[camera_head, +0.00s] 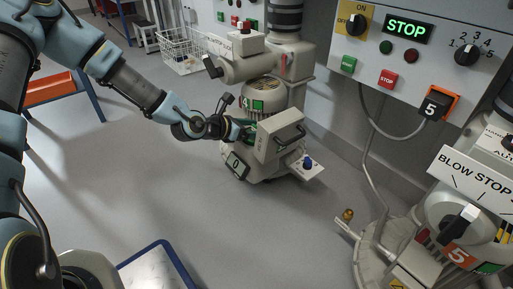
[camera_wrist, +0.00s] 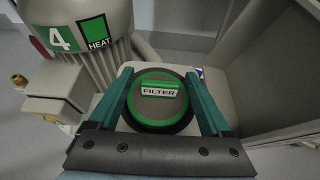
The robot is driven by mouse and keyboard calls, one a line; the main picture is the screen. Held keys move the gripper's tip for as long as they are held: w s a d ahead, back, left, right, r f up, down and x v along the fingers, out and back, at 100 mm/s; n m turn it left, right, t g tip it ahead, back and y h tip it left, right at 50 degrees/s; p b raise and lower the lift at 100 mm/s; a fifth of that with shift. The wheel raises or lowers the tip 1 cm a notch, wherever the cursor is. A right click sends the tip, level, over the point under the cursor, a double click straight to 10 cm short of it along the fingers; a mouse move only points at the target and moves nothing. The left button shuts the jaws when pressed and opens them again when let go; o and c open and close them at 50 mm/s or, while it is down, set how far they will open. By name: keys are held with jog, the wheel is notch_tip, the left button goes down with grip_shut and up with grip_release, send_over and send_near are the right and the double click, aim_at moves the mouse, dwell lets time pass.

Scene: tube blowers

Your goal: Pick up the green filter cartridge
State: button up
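The green filter cartridge (camera_wrist: 160,112) is round, with a green rim, a dark grey face and a raised bar marked FILTER. It sits in a pale grey blower housing (camera_wrist: 193,69) in the wrist view. My gripper (camera_wrist: 158,75) is open. Its two teal fingers lie on the left and right of the cartridge, wide apart, with the FILTER bar between them. I cannot tell whether the fingers touch the rim. In the head view my gripper (camera_head: 247,129) reaches the blower's left side; the cartridge is mostly hidden there.
The blower motor (camera_wrist: 83,35), marked 4 and HEAT, stands close on the left in the wrist view. A brass fitting (camera_wrist: 19,79) sticks up at the left. A grey box-like cover (camera_head: 279,140) stands right of my gripper. Blower 5 (camera_head: 455,215) is at right.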

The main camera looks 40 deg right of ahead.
grip_shut()
dwell(0.4)
dwell(0.4)
